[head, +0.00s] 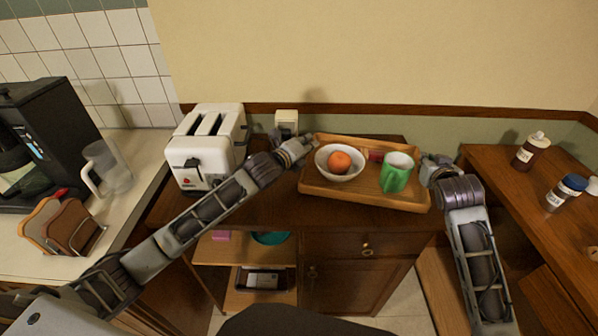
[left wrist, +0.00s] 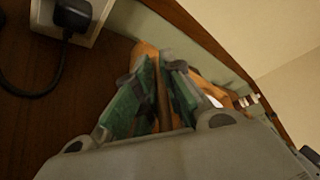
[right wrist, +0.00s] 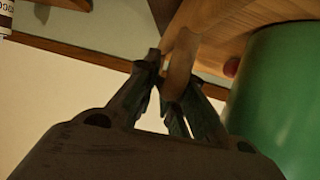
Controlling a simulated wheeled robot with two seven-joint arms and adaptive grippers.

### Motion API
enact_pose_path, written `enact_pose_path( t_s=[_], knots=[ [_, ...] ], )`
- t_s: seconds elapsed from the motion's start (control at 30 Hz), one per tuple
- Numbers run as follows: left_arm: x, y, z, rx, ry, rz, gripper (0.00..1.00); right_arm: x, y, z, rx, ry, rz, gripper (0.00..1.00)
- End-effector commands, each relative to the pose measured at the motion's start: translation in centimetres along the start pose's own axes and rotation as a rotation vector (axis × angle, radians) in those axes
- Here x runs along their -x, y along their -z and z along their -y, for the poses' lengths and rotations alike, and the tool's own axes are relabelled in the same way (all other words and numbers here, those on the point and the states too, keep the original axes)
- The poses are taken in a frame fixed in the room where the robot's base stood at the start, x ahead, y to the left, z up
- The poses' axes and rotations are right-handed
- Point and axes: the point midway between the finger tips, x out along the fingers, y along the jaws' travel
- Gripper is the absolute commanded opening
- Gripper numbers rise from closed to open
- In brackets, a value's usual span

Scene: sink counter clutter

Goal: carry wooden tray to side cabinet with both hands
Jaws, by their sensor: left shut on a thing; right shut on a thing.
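The wooden tray (head: 340,193) is over the top of the brown side cabinet (head: 270,212); I cannot tell whether it rests on it. It carries a white bowl (head: 326,165) with an orange fruit (head: 340,162) in it, a green mug (head: 396,176) and a small red thing (head: 376,156). My left gripper (head: 308,147) is shut on the tray's left end; its fingers also show in the left wrist view (left wrist: 163,85). My right gripper (head: 431,172) is shut on the tray's right end, and in the right wrist view its fingers (right wrist: 170,75) close around the rim beside the mug.
A white toaster (head: 207,150) stands left of the tray, with a wall socket (head: 287,122) behind. A wooden counter at right holds a brown bottle (head: 531,150) and a blue-capped jar (head: 566,192). A coffee maker (head: 45,140) and glass jug (head: 108,168) stand at left.

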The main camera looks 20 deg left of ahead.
Motion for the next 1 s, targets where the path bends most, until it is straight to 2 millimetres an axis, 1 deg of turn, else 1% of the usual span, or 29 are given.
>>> enact_pose_path(
  t_s=[0.03, 1.0],
  knots=[
    [0.0, 0.0, 0.2, 0.001, 0.007, 0.001, 0.0, 0.1, 0.2, 0.2, 0.0, 0.004, -0.007, 0.0],
    [-0.3, 0.8, -1.0, 0.001, 0.007, 0.0, 0.0, -0.5, -1.2, 0.2, 0.0, 0.004, -0.007, 0.0]
  ],
)
